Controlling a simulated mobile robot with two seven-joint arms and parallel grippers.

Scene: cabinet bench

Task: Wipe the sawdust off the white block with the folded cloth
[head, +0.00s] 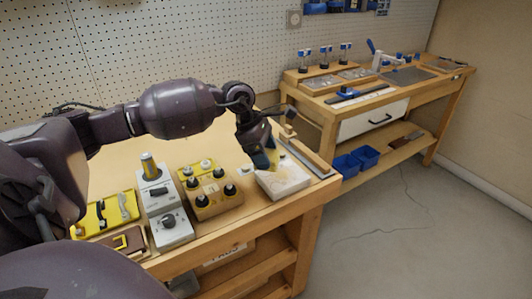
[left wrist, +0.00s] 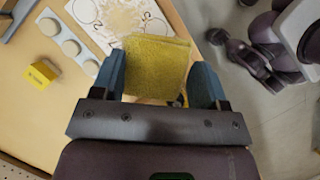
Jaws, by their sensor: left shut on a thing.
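The white block (head: 284,183) lies on the near bench at its right end. In the left wrist view the white block (left wrist: 112,16) shows at the top, with tan sawdust and dark curved markings on its face. My left gripper (head: 266,162) is over the far left part of the block. In the left wrist view its blue fingers (left wrist: 162,82) are shut on the folded cloth (left wrist: 157,65), which is yellow. The cloth overlaps the block's edge in that view; I cannot tell whether it touches the block. The right gripper is not seen.
A wooden holder with dark knobs (head: 214,196) stands left of the block, and a grey-white device (head: 168,212) left of that. A wooden rail (head: 308,157) lies behind the block. A second bench (head: 385,100) stands beyond; the floor is right.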

